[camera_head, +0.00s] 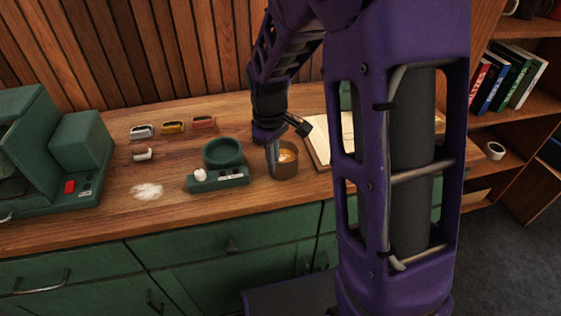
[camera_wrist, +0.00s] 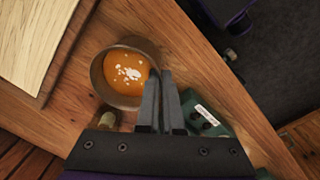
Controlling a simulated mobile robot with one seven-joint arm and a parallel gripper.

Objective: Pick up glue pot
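The glue pot (camera_head: 287,170) is a round brown pot holding amber glue with pale specks. It stands upright on the wooden counter, right of the small green scale. In the wrist view the pot (camera_wrist: 112,98) lies just left of the fingers, its open top facing the camera. My gripper (camera_head: 273,172) points down at the pot's left edge. In the wrist view my gripper (camera_wrist: 162,75) has its two dark fingers close together, a narrow gap between them. The left finger overlaps the pot's edge. I cannot tell whether the pot's wall is between the fingertips.
The green scale (camera_head: 219,180) with its round dish stands close left of the pot. An open book (camera_head: 318,140) lies to the right. White powder (camera_head: 146,190), several small coloured items and a large green machine (camera_head: 80,140) are further left. The counter's front edge is near.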

